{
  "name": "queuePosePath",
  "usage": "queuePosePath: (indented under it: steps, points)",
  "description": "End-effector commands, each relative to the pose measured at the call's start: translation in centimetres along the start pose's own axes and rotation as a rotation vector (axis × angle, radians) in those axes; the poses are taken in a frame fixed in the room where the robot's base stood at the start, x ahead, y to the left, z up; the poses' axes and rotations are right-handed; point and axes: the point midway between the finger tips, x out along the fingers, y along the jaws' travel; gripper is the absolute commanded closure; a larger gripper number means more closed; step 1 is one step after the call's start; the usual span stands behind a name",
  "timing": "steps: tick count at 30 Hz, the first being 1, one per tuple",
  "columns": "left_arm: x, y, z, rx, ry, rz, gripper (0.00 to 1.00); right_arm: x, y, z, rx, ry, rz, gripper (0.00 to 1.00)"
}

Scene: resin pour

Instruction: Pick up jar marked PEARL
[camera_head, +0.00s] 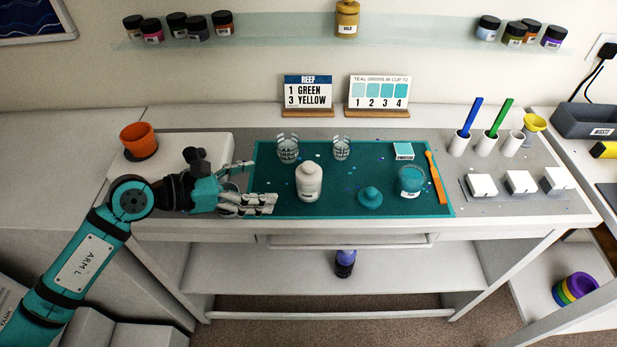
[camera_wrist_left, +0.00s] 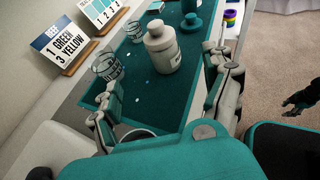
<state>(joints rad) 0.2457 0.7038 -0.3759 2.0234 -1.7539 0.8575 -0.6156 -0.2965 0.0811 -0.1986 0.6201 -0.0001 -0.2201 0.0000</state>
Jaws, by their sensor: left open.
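A white jar (camera_head: 309,183) with a rounded cap stands upright on the teal mat (camera_head: 335,211). Its small label is too blurred to read. It is the only pearly white jar on the mat, and it also shows in the left wrist view (camera_wrist_left: 162,50). My left gripper (camera_head: 262,186) is open and empty at the mat's left edge, just left of the jar. In the left wrist view its fingers (camera_wrist_left: 160,78) are spread apart, with the jar ahead between and beyond the tips. The fingers do not appear to touch it.
Two clear cups (camera_head: 288,149) (camera_head: 342,148) stand behind the jar. A teal lid (camera_head: 370,197), an open teal jar (camera_head: 411,181) and an orange stick (camera_head: 436,178) are to its right. An orange cup (camera_head: 138,138) stands behind the left arm. The mat directly around the jar is clear.

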Motion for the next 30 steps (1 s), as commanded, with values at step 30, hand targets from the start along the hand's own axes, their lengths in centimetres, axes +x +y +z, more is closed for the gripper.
queuePosePath:
  steps: [30]
  points:
    - [13.4,-0.5,-0.9,-0.001,-0.001,0.001,0.17,-3.8,-0.1,0.2,-0.002,-0.007,-0.002,0.60]
